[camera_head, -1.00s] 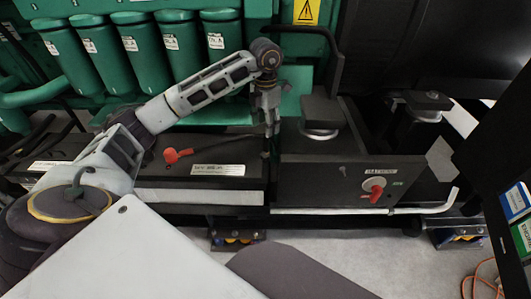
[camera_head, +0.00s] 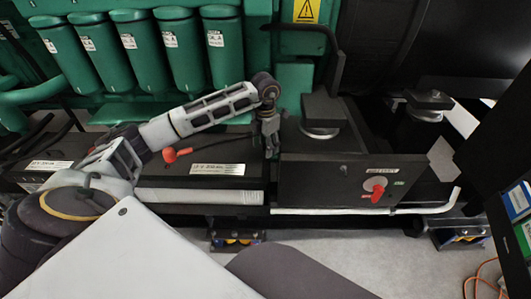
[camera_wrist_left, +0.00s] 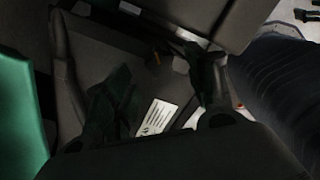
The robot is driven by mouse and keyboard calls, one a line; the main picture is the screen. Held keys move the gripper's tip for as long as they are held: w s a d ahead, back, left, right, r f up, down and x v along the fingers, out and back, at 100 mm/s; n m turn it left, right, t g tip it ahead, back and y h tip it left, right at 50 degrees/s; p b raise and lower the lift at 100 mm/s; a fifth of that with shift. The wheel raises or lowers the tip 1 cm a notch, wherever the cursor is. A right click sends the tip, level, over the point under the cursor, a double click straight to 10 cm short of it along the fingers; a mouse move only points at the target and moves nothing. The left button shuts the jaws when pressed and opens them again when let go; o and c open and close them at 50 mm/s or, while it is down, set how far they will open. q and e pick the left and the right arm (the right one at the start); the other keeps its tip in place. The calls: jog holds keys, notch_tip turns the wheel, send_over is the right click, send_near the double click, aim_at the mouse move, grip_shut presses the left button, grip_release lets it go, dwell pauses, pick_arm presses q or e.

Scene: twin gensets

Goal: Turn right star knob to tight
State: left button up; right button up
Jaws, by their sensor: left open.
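I cannot make out a star knob for certain in either view; it may be hidden by my gripper or too dark. My left gripper (camera_head: 270,146) points down at the right end of the black battery box (camera_head: 150,178), close against the left side of the black control box (camera_head: 320,172). In the wrist view the two dark fingers of my left gripper (camera_wrist_left: 165,105) stand apart, with nothing clearly held. A white label (camera_wrist_left: 156,117) on a dark surface shows between them. Whether the fingers touch anything is hidden. My right gripper is not in view.
A red rotary switch (camera_head: 377,190) is on the control box's front. Green cylinders (camera_head: 180,50) line the back left. A bent black bar (camera_head: 333,60) rises behind my gripper. A dark panel (camera_head: 500,170) stands at the right.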

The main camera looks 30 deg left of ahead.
pick_arm(q)
notch_tip(320, 180, down, 3)
jog(key=shift+r, duration=0.1)
jog(key=shift+f, duration=0.35)
jog(key=c, duration=0.8)
jog(key=shift+c, duration=1.2)
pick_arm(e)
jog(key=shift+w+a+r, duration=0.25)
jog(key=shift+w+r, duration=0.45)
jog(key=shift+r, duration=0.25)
